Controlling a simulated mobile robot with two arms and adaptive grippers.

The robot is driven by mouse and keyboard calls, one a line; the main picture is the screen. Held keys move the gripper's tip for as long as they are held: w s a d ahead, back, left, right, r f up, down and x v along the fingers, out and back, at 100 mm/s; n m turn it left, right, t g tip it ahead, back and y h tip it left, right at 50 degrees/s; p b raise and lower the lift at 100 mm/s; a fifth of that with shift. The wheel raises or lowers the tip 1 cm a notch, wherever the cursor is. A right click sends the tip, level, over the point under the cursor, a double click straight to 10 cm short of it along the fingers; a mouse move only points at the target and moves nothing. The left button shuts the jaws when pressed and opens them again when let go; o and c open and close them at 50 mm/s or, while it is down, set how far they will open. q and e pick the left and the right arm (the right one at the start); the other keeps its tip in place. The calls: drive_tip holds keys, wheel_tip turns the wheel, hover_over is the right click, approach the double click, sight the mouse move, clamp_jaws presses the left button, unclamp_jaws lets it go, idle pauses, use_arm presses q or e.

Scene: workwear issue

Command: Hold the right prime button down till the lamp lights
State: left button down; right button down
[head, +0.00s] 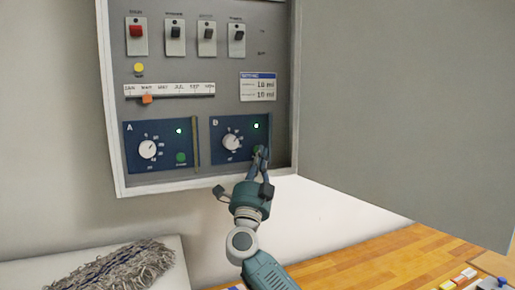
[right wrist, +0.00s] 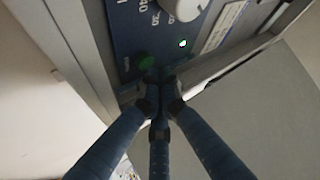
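The right dosing module (head: 222,155) is a blue panel with a white dial (head: 231,142), a green prime button (head: 257,151) and a small lamp (head: 256,126) that glows green. My right gripper (head: 263,153) has its fingertips at this button and partly covers it in the head view. In the right wrist view the three fingers come together, empty, at their tips (right wrist: 158,92). The green button (right wrist: 147,63) shows just beyond them, and the lamp (right wrist: 183,43) glows above. I cannot tell whether the button is pressed in. My left gripper is not in view.
The left module (head: 130,163) has its own dial, green button and lit green lamp. Switches (head: 175,33), a yellow button (head: 139,68) and a month slider (head: 147,99) sit above. The open cabinet door (head: 400,100) stands close on the right. A grey mop head (head: 115,275) lies below.

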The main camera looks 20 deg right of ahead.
drive_tip(key=shift+s, duration=0.3)
drive_tip(key=s+p, duration=0.4)
drive_tip(key=s, duration=0.1)
drive_tip(key=shift+a, duration=0.1)
idle(0.7)
